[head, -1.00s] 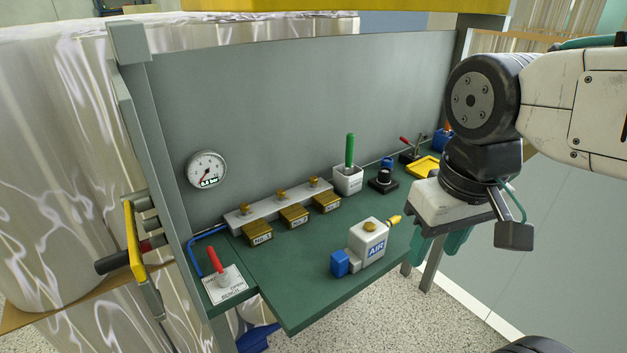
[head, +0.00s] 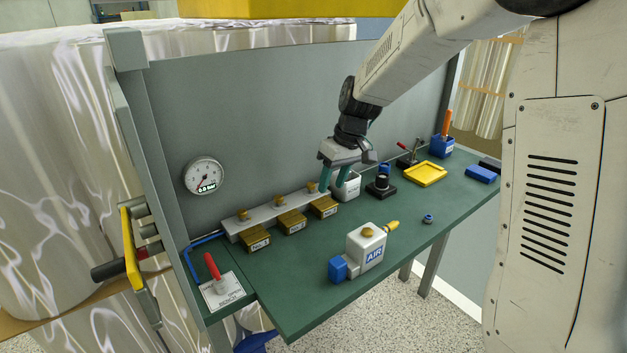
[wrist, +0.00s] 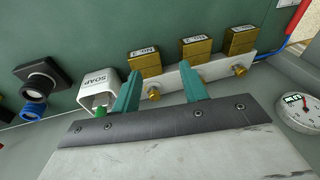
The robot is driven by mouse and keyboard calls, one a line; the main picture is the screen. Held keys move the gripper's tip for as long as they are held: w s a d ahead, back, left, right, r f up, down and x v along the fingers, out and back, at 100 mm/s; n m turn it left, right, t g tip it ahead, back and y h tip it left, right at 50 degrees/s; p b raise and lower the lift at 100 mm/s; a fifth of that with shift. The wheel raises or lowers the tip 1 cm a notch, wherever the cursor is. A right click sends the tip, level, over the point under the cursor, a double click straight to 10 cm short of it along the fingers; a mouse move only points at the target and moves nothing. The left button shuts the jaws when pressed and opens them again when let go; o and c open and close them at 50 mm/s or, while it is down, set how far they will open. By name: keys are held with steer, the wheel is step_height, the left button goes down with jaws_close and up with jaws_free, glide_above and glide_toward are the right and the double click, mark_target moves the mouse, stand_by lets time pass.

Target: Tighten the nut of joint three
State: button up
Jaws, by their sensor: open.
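The brass block of joint three (head: 323,208) is the rightmost of the brass blocks along the pale rail (head: 262,217); it shows in the wrist view (wrist: 145,65). Its brass nut (head: 311,187) sits on the rail behind it. My gripper (head: 329,184) hangs over the rail's right end with its teal fingers apart and pointing down. In the wrist view the nut (wrist: 153,93) appears between the open fingers (wrist: 160,86), nearer the left one. I cannot tell whether a finger touches it.
The white soap pot (head: 347,188) stands close right of my gripper. Blocks one (head: 256,238) and two (head: 291,222) lie left. The AIR unit (head: 366,246) stands at the front. A pressure gauge (head: 204,175) and red-handled valve (head: 216,272) are at left. A yellow tray (head: 425,174) lies right.

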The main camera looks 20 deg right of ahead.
mark_target(311, 184)
steer(key=shift+n+t, duration=0.5)
steer(key=shift+n, duration=0.1)
steer(key=w, duration=0.4)
steer(key=shift+w+f, duration=0.25)
steer(key=shift+w, duration=0.05)
steer(key=w+f, duration=0.1)
steer(key=w, duration=0.1)
steer(key=w+a+f+n, duration=0.1)
steer(key=f, duration=0.1)
steer(key=w+f+n+t, duration=0.1)
steer(key=w+f, duration=0.1)
steer(key=shift+w+a, duration=0.3)
steer(key=shift+a, duration=0.05)
jaws_close()
